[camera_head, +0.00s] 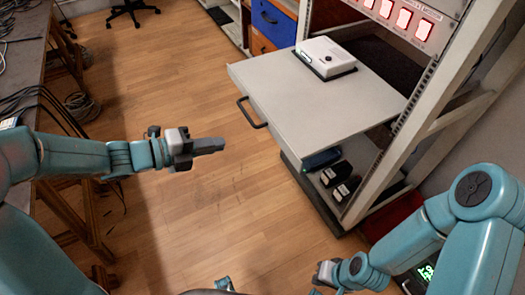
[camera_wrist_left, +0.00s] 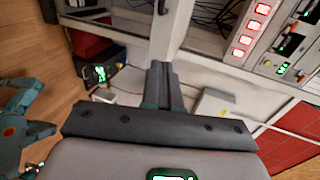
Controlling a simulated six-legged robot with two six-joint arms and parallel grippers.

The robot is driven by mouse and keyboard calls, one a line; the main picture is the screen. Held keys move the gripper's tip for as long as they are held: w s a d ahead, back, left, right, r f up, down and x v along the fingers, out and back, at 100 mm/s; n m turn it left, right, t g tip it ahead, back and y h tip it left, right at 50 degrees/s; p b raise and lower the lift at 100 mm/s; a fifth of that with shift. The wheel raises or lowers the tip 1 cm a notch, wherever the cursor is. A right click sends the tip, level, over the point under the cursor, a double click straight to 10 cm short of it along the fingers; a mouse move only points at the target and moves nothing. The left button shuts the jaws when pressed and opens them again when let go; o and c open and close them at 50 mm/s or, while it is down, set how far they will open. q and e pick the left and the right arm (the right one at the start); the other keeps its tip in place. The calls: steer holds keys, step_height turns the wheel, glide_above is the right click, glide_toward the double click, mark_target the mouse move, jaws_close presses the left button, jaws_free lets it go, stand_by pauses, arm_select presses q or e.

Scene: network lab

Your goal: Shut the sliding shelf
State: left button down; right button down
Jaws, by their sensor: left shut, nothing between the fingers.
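The sliding shelf (camera_head: 330,100) is a flat grey tray pulled well out of the rack. A dark bar handle (camera_head: 250,112) is on its front edge. My left gripper (camera_head: 214,145) is shut and empty, to the left of the handle and apart from it. Its closed fingers also show in the left wrist view (camera_wrist_left: 164,85). My right gripper (camera_head: 325,273) is low in the head view, below the shelf and away from it; its finger state is unclear.
A white device (camera_head: 326,57) sits on the shelf. The rack (camera_head: 398,130) has red-lit switches (camera_head: 404,18) above and dark items (camera_head: 340,182) on a lower level. A table (camera_head: 28,60) with cables stands at left. The wooden floor between is mostly clear.

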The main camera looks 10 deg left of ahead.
arm_select(q)
steer(key=b, duration=0.1)
glide_toward(274, 132)
steer(key=x, duration=0.5)
steer(key=shift+d+f, duration=0.15)
steer(key=shift+f, duration=0.15)
steer(key=shift+w+d, duration=0.4)
steer(key=shift+w, duration=0.05)
arm_select(e)
steer(key=shift+f, duration=1)
